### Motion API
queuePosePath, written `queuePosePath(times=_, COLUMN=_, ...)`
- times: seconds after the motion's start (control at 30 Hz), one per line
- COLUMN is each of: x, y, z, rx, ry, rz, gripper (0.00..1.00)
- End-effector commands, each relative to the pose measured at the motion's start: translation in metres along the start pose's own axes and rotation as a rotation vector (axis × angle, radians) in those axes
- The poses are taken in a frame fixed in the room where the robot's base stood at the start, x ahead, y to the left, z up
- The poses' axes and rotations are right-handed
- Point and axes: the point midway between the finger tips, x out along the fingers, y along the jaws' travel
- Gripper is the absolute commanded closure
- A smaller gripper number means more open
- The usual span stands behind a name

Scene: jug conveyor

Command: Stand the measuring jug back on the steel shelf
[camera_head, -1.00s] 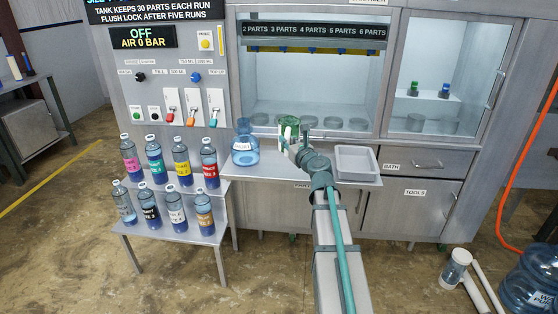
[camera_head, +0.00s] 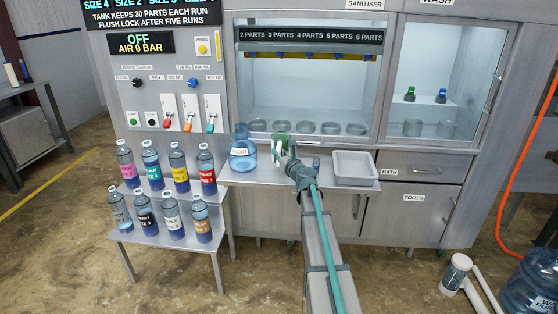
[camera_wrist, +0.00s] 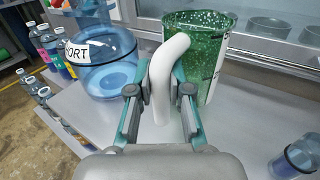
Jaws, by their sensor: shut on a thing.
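The measuring jug (camera_wrist: 206,50) is green and speckled with a white handle (camera_wrist: 165,75). In the wrist view, my gripper (camera_wrist: 160,92) is shut on this handle, with one finger on each side. In the head view, the jug (camera_head: 281,141) looks about upright over the steel shelf (camera_head: 265,174), right of a blue jug. The end of my arm partly covers it there. Its base is hidden behind my fingers in the wrist view, so I cannot tell whether it touches the shelf.
The blue labelled jug (camera_head: 243,154) stands close on the left; it also shows in the wrist view (camera_wrist: 98,65). A grey tray (camera_head: 355,168) sits on the right. Several bottles (camera_head: 170,213) fill the lower left stand. Steel cups (camera_head: 305,127) line the cabinet behind.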

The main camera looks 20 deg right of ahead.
Motion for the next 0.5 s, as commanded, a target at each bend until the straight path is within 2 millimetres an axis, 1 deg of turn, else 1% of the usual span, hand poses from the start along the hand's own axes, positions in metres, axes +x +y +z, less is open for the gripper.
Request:
queuePosePath(times=0.03, x=-0.001, y=0.0, z=-0.011, rx=0.001, ry=0.003, rz=0.0, gripper=1.0)
queuePosePath(times=0.17, x=-0.001, y=0.0, z=-0.022, rx=0.0, ry=0.001, rz=0.0, gripper=1.0)
queuePosePath(times=0.5, x=-0.001, y=0.0, z=-0.025, rx=0.0, ry=0.0, rz=0.0, gripper=1.0)
